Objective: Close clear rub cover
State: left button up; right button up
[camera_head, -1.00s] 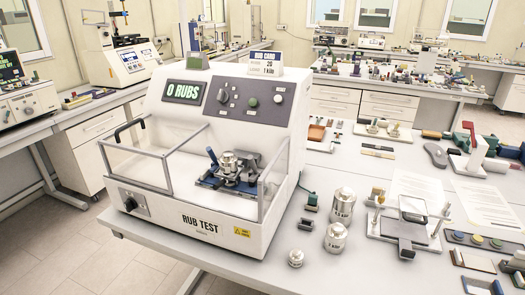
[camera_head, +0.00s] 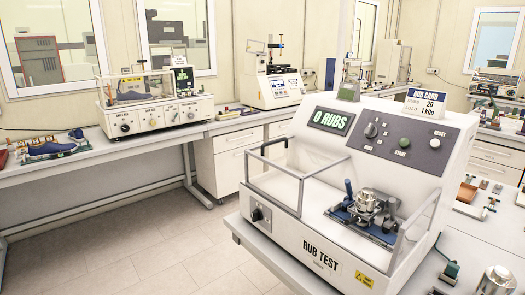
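The white rub test machine (camera_head: 345,272) stands on a bench at the right, its display (camera_head: 331,120) reading "0 RUBS". The clear rub cover (camera_head: 272,190) is a see-through panel box with a grey frame at the front of the machine. The cover's top rail (camera_head: 311,172) and a dark handle at its upper left show. From this view I cannot tell for certain whether the cover is raised or lowered. Inside, a metal weight (camera_head: 367,200) sits on a blue-based rubbing fixture (camera_head: 360,228). Neither of my grippers is in view.
A metal weight (camera_head: 496,281) is on the bench at lower right. Open floor (camera_head: 130,245) lies between.

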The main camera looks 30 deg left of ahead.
aim_at(298, 214)
jog(key=u, duration=0.8)
jog(key=z, duration=0.25)
jog(key=i+j+z, duration=0.65)
jog(key=j+z, duration=0.25)
jog(key=l, duration=0.1)
